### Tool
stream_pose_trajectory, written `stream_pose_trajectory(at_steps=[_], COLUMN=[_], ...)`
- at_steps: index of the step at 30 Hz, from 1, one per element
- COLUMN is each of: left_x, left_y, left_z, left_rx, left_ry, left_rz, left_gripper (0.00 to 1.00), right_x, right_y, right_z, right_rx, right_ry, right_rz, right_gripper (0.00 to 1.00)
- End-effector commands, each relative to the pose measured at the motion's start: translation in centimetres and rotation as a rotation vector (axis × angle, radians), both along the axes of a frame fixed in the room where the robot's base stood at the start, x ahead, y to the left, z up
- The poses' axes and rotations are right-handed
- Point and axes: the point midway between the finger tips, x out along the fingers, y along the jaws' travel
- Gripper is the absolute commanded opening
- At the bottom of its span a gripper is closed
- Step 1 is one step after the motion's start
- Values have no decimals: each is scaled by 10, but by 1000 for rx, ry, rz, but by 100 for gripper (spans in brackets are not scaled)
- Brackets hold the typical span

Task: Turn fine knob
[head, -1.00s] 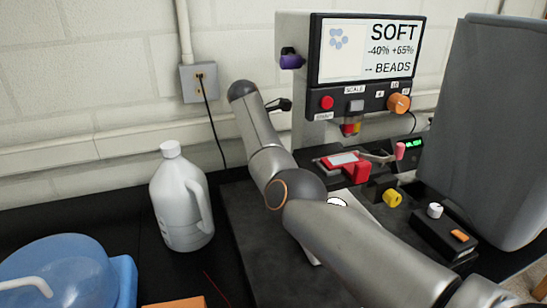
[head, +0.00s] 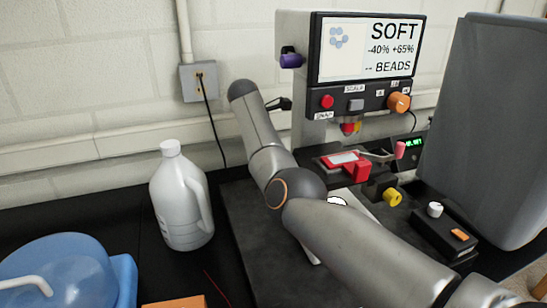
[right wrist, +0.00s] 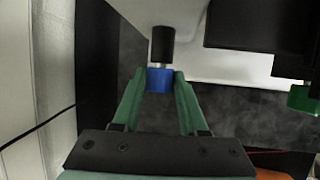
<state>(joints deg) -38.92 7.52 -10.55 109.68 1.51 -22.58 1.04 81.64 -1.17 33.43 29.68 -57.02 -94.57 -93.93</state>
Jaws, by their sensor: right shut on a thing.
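In the right wrist view, my right gripper (right wrist: 159,76) has its two green fingers on either side of a blue knob (right wrist: 160,84). It is shut on this knob, which sits at the end of a black cylinder (right wrist: 162,42) on a pale body. In the head view my right arm comes in from the lower right and bends up beside the instrument (head: 360,95); its fingers and the blue knob cannot be made out there. A purple knob (head: 291,61) is on the instrument's left side. A small green readout (head: 413,143) is lit at the right. My left gripper is not in view.
A white jug (head: 180,200) and a blue container (head: 60,268) stand at the left. A tall grey object (head: 490,125) stands at the right. A red holder (head: 345,163) and a yellow knob (head: 392,198) are under the instrument. A cable hangs from the wall outlet (head: 200,82).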

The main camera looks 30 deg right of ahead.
Motion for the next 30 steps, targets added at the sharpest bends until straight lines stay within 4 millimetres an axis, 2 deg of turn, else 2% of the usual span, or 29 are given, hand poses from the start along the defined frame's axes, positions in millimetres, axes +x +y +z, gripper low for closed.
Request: stream_pose_trajectory(at_steps=[14, 30], left_x=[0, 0], left_y=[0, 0], left_z=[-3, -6], left_rx=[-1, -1], left_ry=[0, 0], left_rz=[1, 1], left_gripper=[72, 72], right_x=[-1, -5], right_y=[0, 1], right_z=[-1, -2], right_rx=[-12, -59], right_ry=[-46, -243], right_rz=[-1, 0], right_gripper=[0, 0])
